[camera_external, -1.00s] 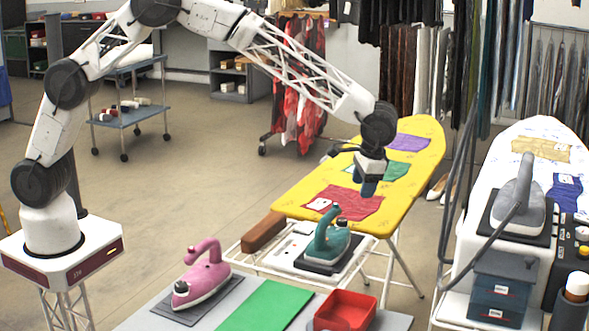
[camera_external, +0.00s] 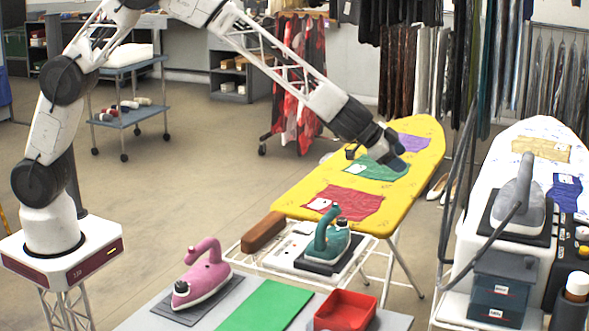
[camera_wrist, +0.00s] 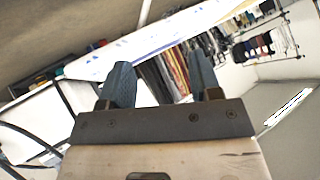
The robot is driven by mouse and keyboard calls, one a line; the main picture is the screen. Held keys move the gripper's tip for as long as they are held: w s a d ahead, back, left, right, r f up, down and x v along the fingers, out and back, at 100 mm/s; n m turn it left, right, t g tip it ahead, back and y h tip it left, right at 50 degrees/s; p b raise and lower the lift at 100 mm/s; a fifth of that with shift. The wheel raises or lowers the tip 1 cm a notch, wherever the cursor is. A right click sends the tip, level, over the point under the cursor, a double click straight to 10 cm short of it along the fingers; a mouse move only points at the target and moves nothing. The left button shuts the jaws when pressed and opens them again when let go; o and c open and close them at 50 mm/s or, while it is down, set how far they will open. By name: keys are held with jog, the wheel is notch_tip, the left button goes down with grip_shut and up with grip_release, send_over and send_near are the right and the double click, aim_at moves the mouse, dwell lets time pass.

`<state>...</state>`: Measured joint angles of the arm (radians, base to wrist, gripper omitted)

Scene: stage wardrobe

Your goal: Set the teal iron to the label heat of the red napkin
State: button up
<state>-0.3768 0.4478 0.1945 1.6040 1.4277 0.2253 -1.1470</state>
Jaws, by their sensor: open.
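The teal iron (camera_external: 328,243) stands on a dark rest on the white wire shelf at the near end of the yellow ironing board (camera_external: 408,190). The red napkin (camera_external: 352,203) lies flat on that board near the iron, with a small white label (camera_external: 318,204) at its left; the label's marking is too small to read. My gripper (camera_external: 396,160) is above the board, over the green napkin (camera_external: 372,166), farther back than the red one. In the wrist view its two fingers (camera_wrist: 160,82) are apart with nothing between them. The iron's dial cannot be made out.
A pink iron (camera_external: 203,274), a green mat (camera_external: 262,308) and a red tray (camera_external: 345,311) are on the grey table in front. A purple napkin (camera_external: 413,142) lies at the board's far end. A grey iron (camera_external: 517,205) stands by the white board at right.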

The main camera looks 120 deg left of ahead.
jog(key=d+m+t+h, duration=0.1)
jog(key=d+m+h, duration=0.2)
jog(key=d, duration=0.1)
jog(key=m+g+h, duration=0.5)
send_near(342, 219)
jog(key=shift+w+f, duration=0.1)
jog(key=shift+f, duration=0.25)
jog(key=shift+f, duration=0.15)
jog(key=shift+x, duration=3.75)
jog(key=shift+w+d, duration=0.1)
jog(key=shift+d, duration=0.05)
jog(key=c, duration=0.9)
